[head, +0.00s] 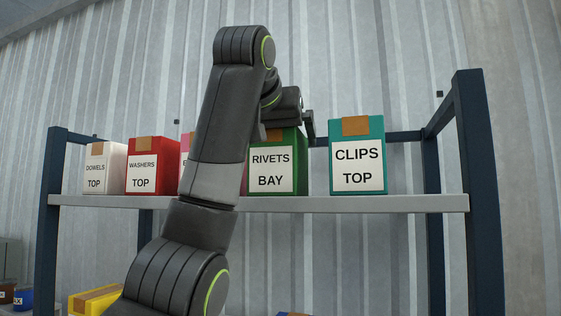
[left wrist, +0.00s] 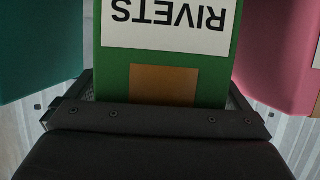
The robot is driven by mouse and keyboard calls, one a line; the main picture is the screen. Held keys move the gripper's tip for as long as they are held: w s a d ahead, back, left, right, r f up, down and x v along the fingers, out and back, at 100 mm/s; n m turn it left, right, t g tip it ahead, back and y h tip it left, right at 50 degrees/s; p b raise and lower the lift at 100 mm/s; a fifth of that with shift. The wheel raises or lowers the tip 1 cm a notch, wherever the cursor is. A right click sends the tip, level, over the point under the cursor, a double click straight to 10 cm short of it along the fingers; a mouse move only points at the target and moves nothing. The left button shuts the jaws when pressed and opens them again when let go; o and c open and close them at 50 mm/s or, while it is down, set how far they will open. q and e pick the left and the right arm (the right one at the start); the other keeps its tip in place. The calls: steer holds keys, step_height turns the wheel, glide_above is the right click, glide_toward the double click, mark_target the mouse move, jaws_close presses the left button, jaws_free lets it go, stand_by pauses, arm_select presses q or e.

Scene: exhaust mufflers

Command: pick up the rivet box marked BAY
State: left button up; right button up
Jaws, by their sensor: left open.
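The green box labelled RIVETS BAY (head: 288,180) stands upright on the shelf, between a pink box and a teal box. Its upper part and left side are partly hidden by my left arm in the head view. My left gripper (head: 290,122) is at the top of this box. In the left wrist view the green box (left wrist: 215,72) shows upside down, with its brown tape patch close to the gripper. The open jaws of my left gripper (left wrist: 162,92) lie on either side of the box. I cannot tell whether they touch it. My right gripper is not in view.
The teal CLIPS TOP box (head: 375,155) is close on the right. The pink box (head: 184,158), mostly hidden, is on the left, beyond which are the red WASHERS box (head: 165,150) and white DOWELS box (head: 92,160). Dark posts (head: 480,190) flank the grey shelf (head: 400,204).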

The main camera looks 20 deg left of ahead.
arm_select(q)
steer(key=shift+s, duration=0.1)
steer(key=shift+d, duration=0.1)
steer(key=shift+c, duration=1.3)
steer(key=shift+r, duration=0.1)
steer(key=c, duration=1.7)
steer(key=shift+o, duration=0.2)
